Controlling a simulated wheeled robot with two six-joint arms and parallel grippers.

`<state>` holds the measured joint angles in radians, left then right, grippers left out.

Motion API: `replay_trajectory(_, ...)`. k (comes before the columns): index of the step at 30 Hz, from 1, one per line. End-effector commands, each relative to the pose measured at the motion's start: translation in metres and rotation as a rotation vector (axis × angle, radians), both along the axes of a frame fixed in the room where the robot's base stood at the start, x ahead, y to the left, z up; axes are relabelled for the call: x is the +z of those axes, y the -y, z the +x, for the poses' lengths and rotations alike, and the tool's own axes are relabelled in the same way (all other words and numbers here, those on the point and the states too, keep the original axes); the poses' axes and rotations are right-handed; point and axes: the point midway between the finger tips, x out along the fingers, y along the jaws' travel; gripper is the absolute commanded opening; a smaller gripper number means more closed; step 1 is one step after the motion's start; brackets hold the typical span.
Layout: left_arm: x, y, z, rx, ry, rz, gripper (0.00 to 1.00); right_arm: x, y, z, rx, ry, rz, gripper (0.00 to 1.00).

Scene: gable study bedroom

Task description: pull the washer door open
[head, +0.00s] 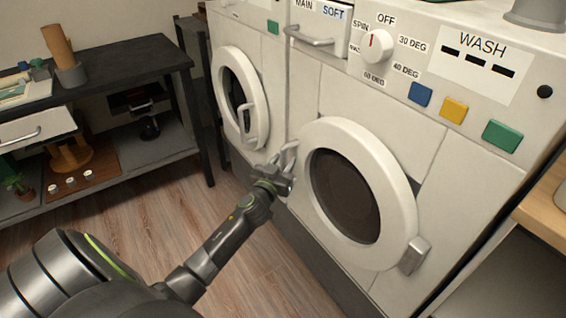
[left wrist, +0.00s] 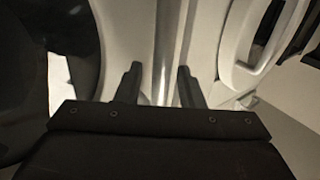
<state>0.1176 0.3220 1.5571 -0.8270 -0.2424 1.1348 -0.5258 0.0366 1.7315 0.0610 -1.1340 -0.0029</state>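The washer (head: 465,180) stands at the right in the head view, under the WASH label. Its round white door (head: 395,175) with a dark window looks shut. A grey block-like handle (head: 413,256) sits at the door's lower right edge. My left gripper (head: 285,160) is by the door's left edge, on the side away from that handle. In the left wrist view its two fingers (left wrist: 158,75) are apart, with nothing clearly held between them. A pale machine front lies beyond them; contact cannot be told. My right gripper is not in view.
A second machine with a round door (head: 231,75) and a white loop handle (head: 249,120) stands left of the washer. A dark shelf table (head: 130,65) is at the left. A wooden surface (head: 545,207) borders the right. Wood floor (head: 150,225) is open in front.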

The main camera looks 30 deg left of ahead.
Motion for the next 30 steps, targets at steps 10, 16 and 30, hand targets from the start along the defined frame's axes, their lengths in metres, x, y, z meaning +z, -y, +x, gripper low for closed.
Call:
replay_trajectory(10,-0.0001,-0.0007,0.003,0.0,0.0,0.0,0.33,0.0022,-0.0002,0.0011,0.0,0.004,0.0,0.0)
replay_trajectory(16,-0.0001,-0.0007,0.0028,0.0,0.0,0.001,0.07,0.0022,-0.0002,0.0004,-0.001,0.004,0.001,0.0)
replay_trajectory(30,-0.0011,0.0007,0.0,0.009,-0.001,0.001,0.0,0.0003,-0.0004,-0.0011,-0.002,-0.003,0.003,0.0)
